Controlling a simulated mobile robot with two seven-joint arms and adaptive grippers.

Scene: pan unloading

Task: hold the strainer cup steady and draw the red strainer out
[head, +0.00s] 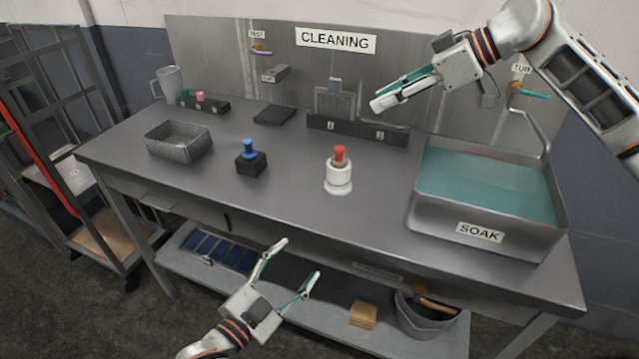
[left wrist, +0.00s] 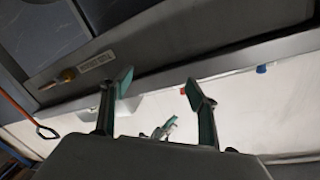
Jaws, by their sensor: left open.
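The white strainer cup (head: 339,181) stands upright on the grey table, right of its middle. The red strainer (head: 339,154) sits in its top, with only the upper part showing. A small red part shows beyond the table edge in the left wrist view (left wrist: 183,90). My left gripper (head: 300,260) is open and empty, in front of the table and below its top, apart from the cup. My right gripper (head: 376,93) is raised above the back of the table, up and right of the cup. Its fingers look apart and empty.
The soak tub (head: 425,205) with teal water stands right of the cup. A blue-topped black block (head: 251,163) and a wire basket (head: 172,155) stand left. A dark rack (head: 357,130) is behind. The table's front edge lies between my left gripper and the cup.

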